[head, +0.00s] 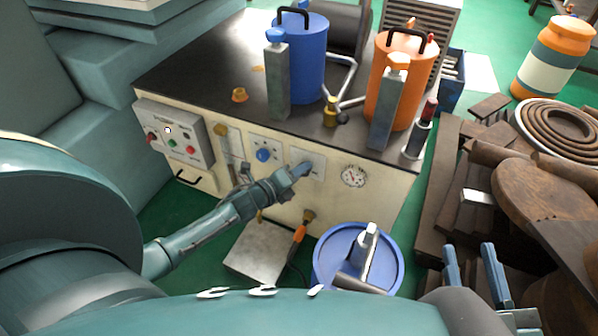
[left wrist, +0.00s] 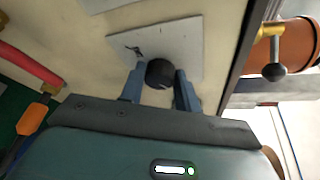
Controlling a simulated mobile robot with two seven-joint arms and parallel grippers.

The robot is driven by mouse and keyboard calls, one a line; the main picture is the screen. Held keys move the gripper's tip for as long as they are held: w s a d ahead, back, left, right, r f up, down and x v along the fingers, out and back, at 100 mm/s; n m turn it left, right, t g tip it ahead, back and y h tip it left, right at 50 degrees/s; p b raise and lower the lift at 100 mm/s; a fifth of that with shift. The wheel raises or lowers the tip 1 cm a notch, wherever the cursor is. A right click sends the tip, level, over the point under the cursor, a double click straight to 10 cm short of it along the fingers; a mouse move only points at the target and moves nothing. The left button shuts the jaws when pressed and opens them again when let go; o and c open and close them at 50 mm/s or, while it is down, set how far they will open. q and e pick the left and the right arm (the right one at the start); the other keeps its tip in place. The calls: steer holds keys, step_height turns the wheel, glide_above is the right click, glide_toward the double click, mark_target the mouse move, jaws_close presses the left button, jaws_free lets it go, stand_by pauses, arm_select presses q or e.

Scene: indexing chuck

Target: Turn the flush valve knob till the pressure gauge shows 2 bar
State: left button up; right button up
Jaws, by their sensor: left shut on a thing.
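My left gripper (head: 303,168) reaches the front panel of the machine in the head view. In the left wrist view my left gripper (left wrist: 160,88) is shut on a round black knob (left wrist: 160,72), one finger on each side. The knob sits on a pale square plate (left wrist: 186,40), with a small dark mark beside it. My right gripper (head: 472,266) is open and empty at the lower right.
A blue knob (head: 263,155) and a grey control box (head: 176,134) are on the panel to the left. Blue (head: 304,65) and orange (head: 390,95) canisters stand on top. A blue drum (head: 325,254) stands on the floor in front. Brown timber and discs are piled at the right.

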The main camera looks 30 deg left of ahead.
arm_select(q)
steer(key=o, duration=1)
steer(key=p+v, duration=0.4)
steer(key=v, duration=0.9)
steer(key=shift+s, duration=0.1)
arm_select(e)
steer(key=shift+d+f+g+h, duration=0.1)
steer(key=shift+d+g+h, duration=0.4)
steer(key=shift+d+h, duration=0.15)
steer(key=shift+s+a, duration=0.1)
steer(key=shift+a, duration=0.05)
